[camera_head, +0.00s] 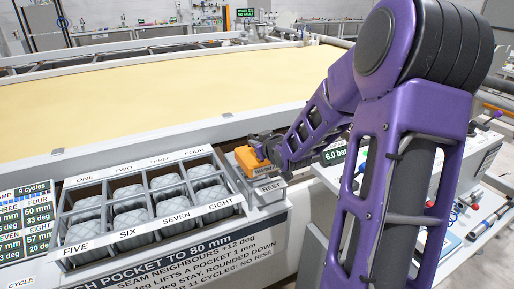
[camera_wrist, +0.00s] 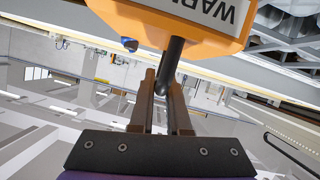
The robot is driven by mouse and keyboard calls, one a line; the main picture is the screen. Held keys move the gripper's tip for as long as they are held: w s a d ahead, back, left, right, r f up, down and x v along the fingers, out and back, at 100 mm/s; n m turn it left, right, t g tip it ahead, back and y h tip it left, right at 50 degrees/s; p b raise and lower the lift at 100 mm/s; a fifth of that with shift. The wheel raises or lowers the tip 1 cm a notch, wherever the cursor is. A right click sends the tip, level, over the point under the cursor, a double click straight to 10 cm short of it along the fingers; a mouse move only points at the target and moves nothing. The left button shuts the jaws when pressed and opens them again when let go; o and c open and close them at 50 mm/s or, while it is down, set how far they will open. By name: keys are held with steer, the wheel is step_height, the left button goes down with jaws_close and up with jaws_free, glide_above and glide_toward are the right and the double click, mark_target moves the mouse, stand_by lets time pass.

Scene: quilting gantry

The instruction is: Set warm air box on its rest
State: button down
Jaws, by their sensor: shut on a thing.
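The warm air box (camera_head: 252,161) is orange with a white label, and it sits at or just above the small grey rest (camera_head: 268,188) marked REST. I cannot tell whether it touches the rest. In the wrist view the box (camera_wrist: 165,22) fills the top, with part of the word WARM upside down on its label. My gripper (camera_wrist: 168,92) is shut on the dark rod-like handle below the box. In the head view my gripper (camera_head: 268,147) reaches the box from the right. The contact under the box is hidden.
A tray (camera_head: 61,215) with quilted grey pockets labelled ONE to EIGHT stands left of the rest. A yellow quilt bed (camera_head: 150,90) lies behind. A white bench (camera_head: 327,178) with tools and a 6.0 bar display is on the right.

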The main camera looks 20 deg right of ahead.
steer(key=shift+f, duration=0.3)
steer(key=shift+f+b, duration=0.5)
steer(key=shift+f, duration=0.05)
steer(key=shift+f, duration=0.1)
steer(key=c, duration=0.9)
jaws_free()
